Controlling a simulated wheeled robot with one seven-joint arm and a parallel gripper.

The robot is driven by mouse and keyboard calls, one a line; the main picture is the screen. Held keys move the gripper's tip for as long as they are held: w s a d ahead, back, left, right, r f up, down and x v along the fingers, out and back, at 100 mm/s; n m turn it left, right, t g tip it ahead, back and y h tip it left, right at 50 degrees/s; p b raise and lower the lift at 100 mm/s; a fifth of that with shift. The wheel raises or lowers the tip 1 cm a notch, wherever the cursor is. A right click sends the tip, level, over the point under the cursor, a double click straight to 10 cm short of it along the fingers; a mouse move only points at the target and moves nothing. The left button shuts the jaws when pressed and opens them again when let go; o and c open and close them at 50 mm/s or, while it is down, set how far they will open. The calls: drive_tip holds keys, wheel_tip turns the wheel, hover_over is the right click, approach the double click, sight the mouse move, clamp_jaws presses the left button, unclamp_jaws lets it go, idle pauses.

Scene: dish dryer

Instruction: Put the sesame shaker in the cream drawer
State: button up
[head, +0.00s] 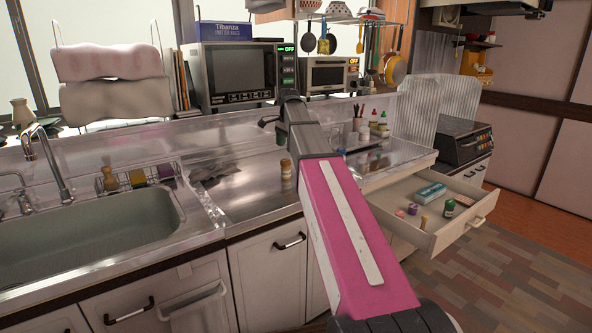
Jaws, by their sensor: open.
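A small shaker with a brownish cap (286,169), which looks like the sesame shaker, stands upright on the steel counter, just left of my arm. The cream drawer (456,233) is pulled out at the right, below the counter. It holds several small things. My gripper (273,124) is at the far end of my arm, above the counter and in front of the microwave. It shows small and dark, partly hidden by my arm. It is open and appears empty, above and behind the shaker and apart from it.
In the drawer are a teal box (432,191), a green-capped bottle (448,208) and small jars; its right part has bare floor. The sink (90,240) is at left. Bottles and a utensil cup (359,125) stand behind the drawer. Microwave (237,75) at the back.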

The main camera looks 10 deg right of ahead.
sight(286, 160)
drive_tip(key=shift+w+a+r+h, duration=0.1)
drive_tip(key=shift+a+r+h, duration=0.1)
drive_tip(key=shift+r+h, duration=0.2)
wheel_tip(286, 160, down, 5)
drive_tip(key=shift+f, duration=0.1)
drive_tip(key=shift+w+d+f, duration=0.1)
drive_tip(key=shift+w+f, duration=0.05)
drive_tip(key=shift+f, duration=2.65)
drive_tip(key=c, duration=1.1)
drive_tip(key=shift+r, duration=0.45)
wheel_tip(286, 160, up, 3)
drive_tip(key=shift+r, duration=0.2)
drive_tip(key=s+a+r, duration=0.5)
drive_tip(key=a+r, duration=0.1)
drive_tip(key=a, duration=0.4)
drive_tip(key=shift+s+a+r, duration=0.2)
drive_tip(key=shift+r, duration=0.15)
